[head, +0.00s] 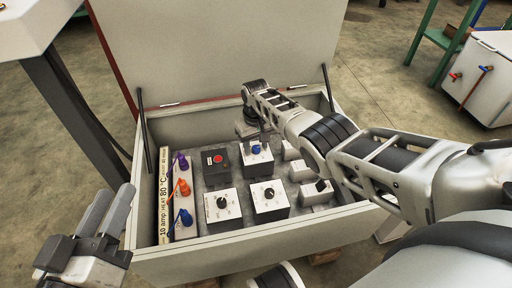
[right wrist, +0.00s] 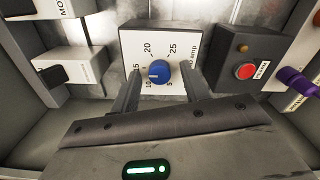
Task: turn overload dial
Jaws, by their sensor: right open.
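The overload dial is a blue knob (right wrist: 159,71) on a white plate marked with an amp scale, and it also shows in the head view (head: 256,149). Its pointer faces the low-number side, near 10, in the right wrist view. My right gripper (right wrist: 160,80) is open, with one finger on each side of the knob and visible gaps between. In the head view my right gripper (head: 258,135) is just behind the knob. My left gripper (head: 112,208) is at the lower left, outside the box and empty; its finger spacing is unclear.
The open box (head: 245,246) has raised walls and an upright lid (head: 225,45). Around the dial are a red-button unit (head: 215,166), two white black-knob dials (head: 268,200) and several switches. Purple, orange and blue valves line the left. A table (head: 30,25) stands at left.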

